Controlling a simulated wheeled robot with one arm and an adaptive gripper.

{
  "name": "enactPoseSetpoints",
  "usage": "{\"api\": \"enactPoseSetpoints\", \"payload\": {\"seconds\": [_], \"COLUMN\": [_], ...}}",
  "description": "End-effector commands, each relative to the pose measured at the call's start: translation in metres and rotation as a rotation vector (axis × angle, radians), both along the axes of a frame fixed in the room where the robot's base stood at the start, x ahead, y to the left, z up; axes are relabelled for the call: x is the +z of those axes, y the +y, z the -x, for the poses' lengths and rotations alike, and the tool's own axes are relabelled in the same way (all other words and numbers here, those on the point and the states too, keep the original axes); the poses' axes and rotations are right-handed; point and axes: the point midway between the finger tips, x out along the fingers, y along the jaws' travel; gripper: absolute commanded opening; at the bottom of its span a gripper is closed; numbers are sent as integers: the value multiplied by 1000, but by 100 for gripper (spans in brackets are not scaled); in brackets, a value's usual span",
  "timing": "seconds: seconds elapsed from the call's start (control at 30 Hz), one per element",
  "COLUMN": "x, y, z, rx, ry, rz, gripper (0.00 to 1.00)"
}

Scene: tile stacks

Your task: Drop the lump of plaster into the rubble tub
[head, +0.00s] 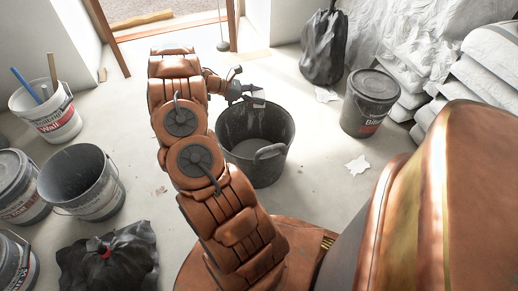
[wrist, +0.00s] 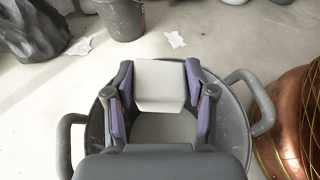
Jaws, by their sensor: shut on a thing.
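The lump of plaster (wrist: 160,84) is a pale, block-like piece. It sits between the two fingers of my gripper (wrist: 159,76), which is shut on it. In the head view the lump (head: 259,98) shows small and white at the end of my gripper (head: 254,94), over the far part of the tub's opening. The rubble tub (head: 247,172) is a dark grey round bucket with loop handles. In the wrist view the tub (wrist: 237,122) surrounds the gripper from below, its pale inside partly hidden by my gripper and the lump.
Buckets (head: 95,190) and a white pail (head: 52,118) stand at the left. A black bag (head: 110,262) lies at front left. A lidded bucket (head: 368,105), another black bag (head: 325,48) and stacked sacks (head: 490,70) stand at the right. Paper scraps (head: 357,164) lie on open floor.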

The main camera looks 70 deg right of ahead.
Motion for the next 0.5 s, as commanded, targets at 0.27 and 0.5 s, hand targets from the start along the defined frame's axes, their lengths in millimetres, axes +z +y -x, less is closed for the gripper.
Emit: {"api": "enactPoseSetpoints", "payload": {"seconds": [0.27,0.5], "x": [-13,-38], "y": [0,1], "z": [4,3], "rx": [-11,-8], "ry": [1,1], "rz": [0,-1], "gripper": [16,16]}}
